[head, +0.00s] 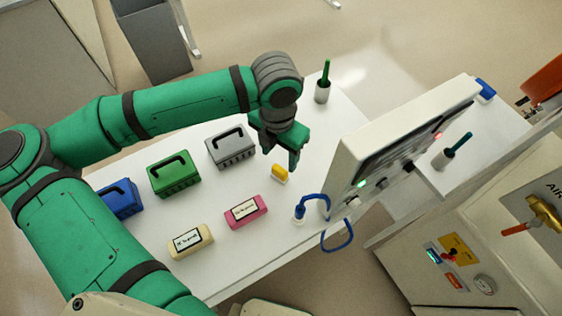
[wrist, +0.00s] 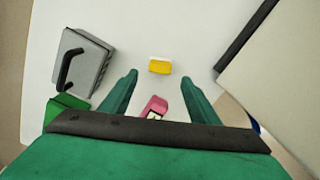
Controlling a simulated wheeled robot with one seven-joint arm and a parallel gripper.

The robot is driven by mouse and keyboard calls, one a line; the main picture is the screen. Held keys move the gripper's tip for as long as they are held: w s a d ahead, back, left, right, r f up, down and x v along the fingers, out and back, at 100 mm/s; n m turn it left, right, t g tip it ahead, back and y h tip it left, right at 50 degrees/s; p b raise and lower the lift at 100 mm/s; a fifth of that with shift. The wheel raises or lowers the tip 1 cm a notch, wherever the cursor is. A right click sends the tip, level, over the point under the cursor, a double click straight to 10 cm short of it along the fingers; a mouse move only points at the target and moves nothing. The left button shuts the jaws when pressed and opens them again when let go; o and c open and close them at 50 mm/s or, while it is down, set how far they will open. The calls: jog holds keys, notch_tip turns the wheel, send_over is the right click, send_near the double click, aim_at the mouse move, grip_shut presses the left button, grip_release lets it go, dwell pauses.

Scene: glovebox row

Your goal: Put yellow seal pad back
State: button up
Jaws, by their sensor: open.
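The yellow seal pad (head: 280,173) lies on the white table, to the right of the grey box and above the pink labelled block in the head view. In the wrist view the yellow pad (wrist: 160,67) has a white edge and sits ahead of the fingertips, centred between them. My gripper (head: 293,163) is open and empty above the table, close to the pad. Its two green fingers also show in the wrist view (wrist: 160,78), spread apart and not touching the pad.
A grey box (head: 231,147), a green box (head: 174,175) and a blue box (head: 121,199) stand in a row. A pink block (head: 246,211) and a cream block (head: 191,241) lie in front. A white panel (head: 352,165) rises at right, with a blue cable (head: 338,240). A cup (head: 322,92) stands at the back.

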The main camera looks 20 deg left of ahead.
notch_tip(320, 180, up, 3)
jog(key=shift+d+r, duration=0.15)
jog(key=shift+r, duration=0.05)
dwell(0.6)
